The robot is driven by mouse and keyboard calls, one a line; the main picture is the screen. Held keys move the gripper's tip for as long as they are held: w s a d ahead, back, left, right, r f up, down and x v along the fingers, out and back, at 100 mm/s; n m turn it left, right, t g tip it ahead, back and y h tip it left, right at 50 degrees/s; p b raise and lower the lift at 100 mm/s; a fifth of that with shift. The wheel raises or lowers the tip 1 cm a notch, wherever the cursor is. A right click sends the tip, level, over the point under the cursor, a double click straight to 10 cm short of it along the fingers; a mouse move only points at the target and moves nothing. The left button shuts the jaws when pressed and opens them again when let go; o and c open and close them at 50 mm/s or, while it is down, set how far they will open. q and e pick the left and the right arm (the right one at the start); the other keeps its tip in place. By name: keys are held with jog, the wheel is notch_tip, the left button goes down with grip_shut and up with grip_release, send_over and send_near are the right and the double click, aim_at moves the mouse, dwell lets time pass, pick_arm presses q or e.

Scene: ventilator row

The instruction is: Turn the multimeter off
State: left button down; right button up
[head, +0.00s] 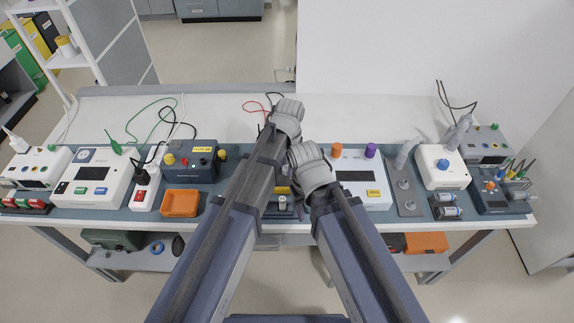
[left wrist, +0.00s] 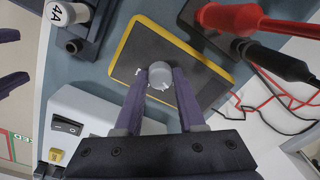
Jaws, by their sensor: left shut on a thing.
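The multimeter, a dark panel with a yellow rim (left wrist: 122,52), shows in the left wrist view. Its round light-grey dial (left wrist: 160,72) stands near the middle, with small white markings beside it too blurred to read. My left gripper (left wrist: 161,78) has its two purple-grey fingers on either side of the dial and is shut on it.
A red plug (left wrist: 238,18) and a black plug (left wrist: 275,60) with leads stand close beside the multimeter. A switch box (left wrist: 95,112) and a 4A-marked part (left wrist: 70,14) are nearby. An orange tray (head: 181,203) and other instruments line the bench (head: 215,115); its back strip has free room.

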pick_arm(q)
jog(key=shift+n, duration=1.8)
jog(key=c, duration=0.5)
grip_release()
jog(key=shift+r, duration=0.1)
pick_arm(e)
jog(key=shift+r, duration=0.1)
pick_arm(q)
notch_tip(320, 180, up, 8)
jog(key=p, duration=0.8)
jog(key=shift+s+d, duration=0.1)
jog(key=shift+d, duration=0.05)
pick_arm(e)
notch_tip(320, 180, up, 8)
pick_arm(q)
jog(key=shift+f, duration=0.2)
pick_arm(e)
jog(key=shift+f, duration=0.2)
